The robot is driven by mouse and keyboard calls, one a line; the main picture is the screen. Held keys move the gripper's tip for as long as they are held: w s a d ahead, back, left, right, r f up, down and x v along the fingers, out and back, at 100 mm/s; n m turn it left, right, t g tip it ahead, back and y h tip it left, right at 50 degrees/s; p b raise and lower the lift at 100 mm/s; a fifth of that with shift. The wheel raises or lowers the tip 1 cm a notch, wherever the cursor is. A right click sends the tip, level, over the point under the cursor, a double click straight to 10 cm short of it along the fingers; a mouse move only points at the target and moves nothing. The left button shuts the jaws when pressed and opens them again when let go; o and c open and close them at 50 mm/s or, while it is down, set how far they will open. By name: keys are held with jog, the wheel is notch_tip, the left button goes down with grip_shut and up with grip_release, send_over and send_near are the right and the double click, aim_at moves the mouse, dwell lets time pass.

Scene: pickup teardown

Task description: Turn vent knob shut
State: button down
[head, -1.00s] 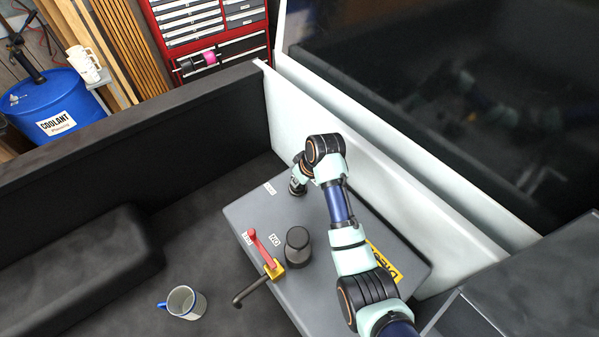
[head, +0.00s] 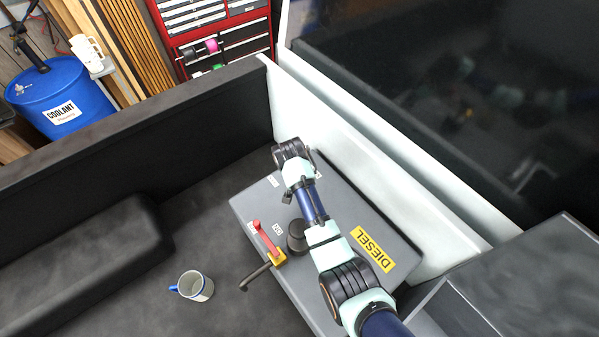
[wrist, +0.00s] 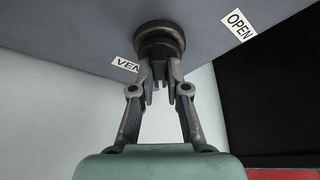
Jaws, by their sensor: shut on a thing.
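The vent knob (wrist: 160,42) is a dark, round, stepped piece on the grey tank face in the wrist view. A white label starting "VEN" (wrist: 125,65) is beside it, partly covered, and an "OPEN" label (wrist: 238,25) is to its right. My gripper (wrist: 160,78) has its fingers close together on the knob's grip, which they largely hide. In the head view my gripper (head: 288,197) is at the far end of the grey diesel tank (head: 330,297), and my wrist hides the knob there.
A red lever (head: 265,240) on a yellow valve (head: 278,258), a dark spout (head: 255,277) and a black cap (head: 297,237) are on the tank. A mug (head: 195,286) stands left of it. A pale side wall (head: 350,165) runs close along the right.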

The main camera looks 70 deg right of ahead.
jog(key=m+b, duration=0.1)
jog(key=m, duration=0.1)
jog(key=m+g+b, duration=0.1)
jog(key=m, duration=0.1)
jog(key=shift+w+f+g, duration=0.15)
jog(key=shift+g, duration=0.15)
jog(key=shift+m+g+y+b, duration=0.3)
jog(key=shift+m+g+b, duration=0.3)
jog(key=shift+m+b, duration=0.9)
jog(key=shift+m, duration=0.6)
jog(key=c, duration=1.2)
grip_release()
jog(key=shift+o, duration=0.2)
jog(key=v, duration=1.2)
jog(key=shift+w, duration=0.2)
jog(key=shift+d, duration=0.15)
